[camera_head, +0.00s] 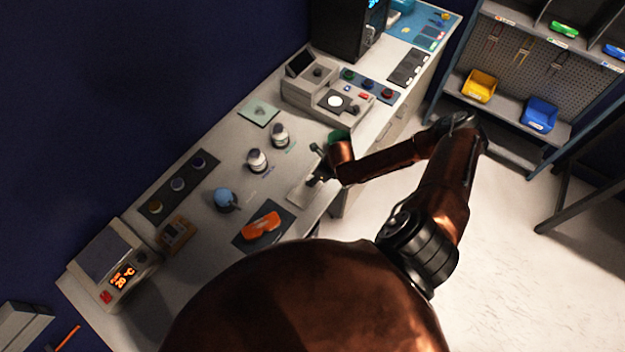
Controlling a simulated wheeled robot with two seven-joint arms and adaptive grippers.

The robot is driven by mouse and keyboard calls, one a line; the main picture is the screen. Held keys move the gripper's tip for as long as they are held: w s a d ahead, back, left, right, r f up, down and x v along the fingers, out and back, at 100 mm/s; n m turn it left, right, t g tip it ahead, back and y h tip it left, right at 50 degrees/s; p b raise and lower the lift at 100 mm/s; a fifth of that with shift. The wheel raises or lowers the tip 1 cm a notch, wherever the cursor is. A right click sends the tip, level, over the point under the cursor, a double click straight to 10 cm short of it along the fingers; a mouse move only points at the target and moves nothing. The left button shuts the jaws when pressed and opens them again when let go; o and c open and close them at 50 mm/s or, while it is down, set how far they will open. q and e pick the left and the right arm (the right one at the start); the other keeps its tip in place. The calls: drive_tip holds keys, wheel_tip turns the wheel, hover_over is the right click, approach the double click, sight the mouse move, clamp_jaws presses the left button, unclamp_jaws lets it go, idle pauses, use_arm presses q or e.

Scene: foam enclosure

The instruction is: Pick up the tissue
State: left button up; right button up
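No tissue is clearly recognisable in the head view. A pale, flat, light-coloured item (302,194) lies near the bench's front edge, directly by my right gripper, and may be the tissue; it is too small to be sure. My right gripper (316,179) reaches in from the right, low over the bench at this item. Its dark fingers are small and partly hidden by the copper wrist, so I cannot tell whether they are open, shut or touching the item. My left gripper is not in view.
Orange goggles (262,226) lie on a dark mat left of the gripper. White-lidded jars (257,160), a blue round flask (223,199) and a grey instrument (330,97) stand on the bench (215,153). A shelf rack (525,75) with bins stands at the right.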

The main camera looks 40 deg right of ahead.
drive_tip(key=shift+r, duration=0.15)
wheel_tip(320, 180, up, 28)
idle(0.5)
